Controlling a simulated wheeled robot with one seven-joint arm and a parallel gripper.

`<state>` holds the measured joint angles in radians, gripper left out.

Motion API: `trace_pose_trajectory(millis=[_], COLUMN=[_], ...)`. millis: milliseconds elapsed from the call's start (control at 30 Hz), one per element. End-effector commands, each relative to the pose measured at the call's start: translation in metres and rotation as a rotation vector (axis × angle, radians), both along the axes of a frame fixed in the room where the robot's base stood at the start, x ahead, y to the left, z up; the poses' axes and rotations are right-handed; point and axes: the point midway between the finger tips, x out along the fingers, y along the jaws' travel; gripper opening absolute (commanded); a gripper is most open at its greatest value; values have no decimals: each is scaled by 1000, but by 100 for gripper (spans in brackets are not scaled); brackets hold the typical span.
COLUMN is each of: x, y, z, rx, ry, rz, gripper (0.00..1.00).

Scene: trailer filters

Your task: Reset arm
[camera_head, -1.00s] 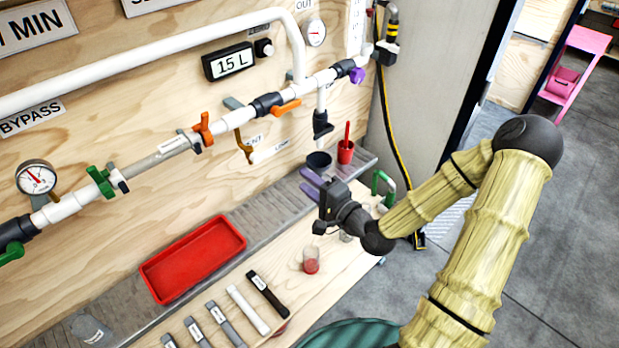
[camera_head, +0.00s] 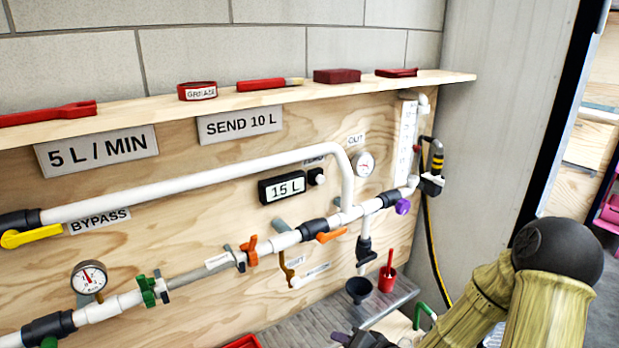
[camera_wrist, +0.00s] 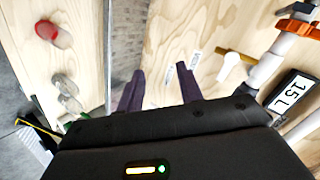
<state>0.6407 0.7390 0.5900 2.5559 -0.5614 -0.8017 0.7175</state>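My arm folds in from the lower right of the head view, its black round joint (camera_head: 557,255) with tan bamboo-like links on either side. My gripper shows only partly at the bottom edge of the head view, below the black funnel (camera_head: 359,289). In the wrist view my gripper (camera_wrist: 160,88) has two purple fingers set well apart, with nothing between them. Bare plywood shows beyond the fingertips. The front of the bench is out of the head view.
A pipe run with an orange valve (camera_head: 332,235) and a 15 L display (camera_head: 283,187) crosses the plywood wall. A shelf (camera_head: 330,88) holds several red items. The wrist view shows a reddish cup (camera_wrist: 55,35) and clear cups (camera_wrist: 66,86).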

Motion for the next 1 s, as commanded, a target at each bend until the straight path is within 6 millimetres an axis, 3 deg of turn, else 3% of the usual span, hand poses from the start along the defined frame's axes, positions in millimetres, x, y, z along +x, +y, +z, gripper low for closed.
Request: trace_pose_trajectory(millis=[233, 433, 700, 833, 1000], x=[-29, -59, -111, -127, -130], y=[-35, -60, -67, -65, -65], z=[11, 48, 109, 121, 122], rx=[-475, -721, -839, -835, -832], ry=[137, 249, 377, 407, 417], rz=[129, 204, 305, 337, 346], gripper=[36, 36, 36, 36, 36])
